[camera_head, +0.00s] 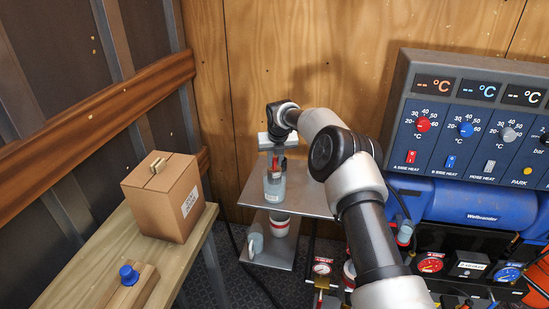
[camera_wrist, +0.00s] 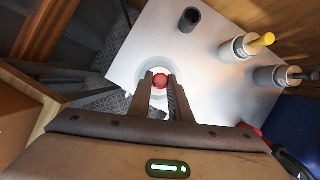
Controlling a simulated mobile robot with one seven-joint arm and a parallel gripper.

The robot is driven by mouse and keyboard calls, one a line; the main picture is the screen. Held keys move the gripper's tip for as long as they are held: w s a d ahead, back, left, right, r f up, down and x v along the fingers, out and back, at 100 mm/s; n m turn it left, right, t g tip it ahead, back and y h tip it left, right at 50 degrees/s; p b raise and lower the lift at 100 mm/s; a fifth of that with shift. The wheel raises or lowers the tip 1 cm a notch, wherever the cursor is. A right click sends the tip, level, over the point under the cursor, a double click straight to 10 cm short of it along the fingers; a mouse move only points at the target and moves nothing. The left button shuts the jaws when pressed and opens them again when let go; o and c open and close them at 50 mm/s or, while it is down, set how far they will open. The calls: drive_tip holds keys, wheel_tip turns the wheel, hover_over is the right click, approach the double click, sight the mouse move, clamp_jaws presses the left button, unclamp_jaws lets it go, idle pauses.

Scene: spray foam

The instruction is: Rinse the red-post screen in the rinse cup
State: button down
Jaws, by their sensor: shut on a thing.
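My gripper (camera_head: 276,150) points down above the left part of the grey metal shelf and is shut on the red post of the screen (camera_head: 275,163). In the wrist view the red post's round top (camera_wrist: 160,81) sits between my two fingertips (camera_wrist: 161,84). The rinse cup (camera_head: 274,188), clear grey with a pale label, is directly below my gripper. In the wrist view its pale round rim (camera_wrist: 143,72) surrounds the post. The screen's lower part is hidden, so I cannot tell how deep it sits in the cup.
A cardboard box (camera_head: 163,197) is on the wooden bench; the heater panel (camera_head: 468,125) is at right.

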drive_tip(key=shift+r, duration=0.15)
drive_tip(key=shift+r+p, duration=3)
drive_tip(key=shift+r, duration=1.6)
